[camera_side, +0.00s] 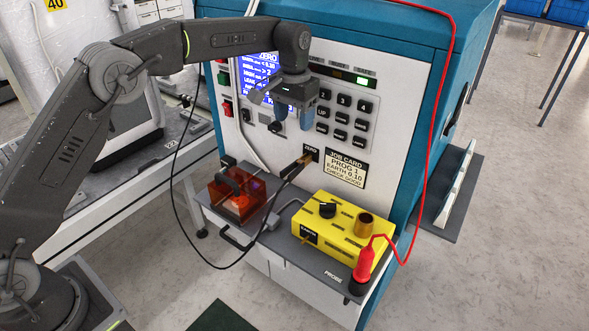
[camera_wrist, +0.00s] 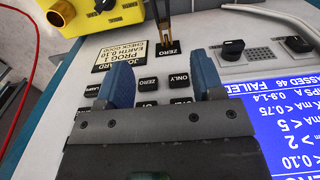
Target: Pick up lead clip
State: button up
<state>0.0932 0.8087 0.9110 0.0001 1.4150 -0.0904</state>
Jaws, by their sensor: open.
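The lead clip (camera_side: 297,167) is black with brass-coloured jaws and a thin black cable. It sits at the front panel of the tester (camera_side: 395,165), by the ZERO label, above the shelf. In the wrist view the clip (camera_wrist: 162,18) shows at the top edge, partly cut off, beside the ZERO label. I cannot tell exactly how it is held there. My gripper (camera_side: 293,117) is open and empty in front of the screen and keypad, above the clip and apart from it. Its blue fingers (camera_wrist: 162,78) are spread in the wrist view, with the clip beyond them.
The shelf (camera_side: 325,268) holds an amber-covered box (camera_side: 237,196) with a handle and a yellow box (camera_side: 343,224) with a knob and brass post. A red probe (camera_side: 364,265) stands at the shelf's right end; its red cable hangs on the right. The clip's black cable loops left.

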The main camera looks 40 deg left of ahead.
aim_at(294, 166)
jog(key=f, duration=1.4)
jog(key=shift+w+a+f, duration=0.1)
jog(key=shift+w+f, duration=0.1)
jog(key=shift+f, duration=0.05)
jog(key=shift+c, duration=0.3)
jog(key=c, duration=0.9)
jog(key=shift+r, duration=0.1)
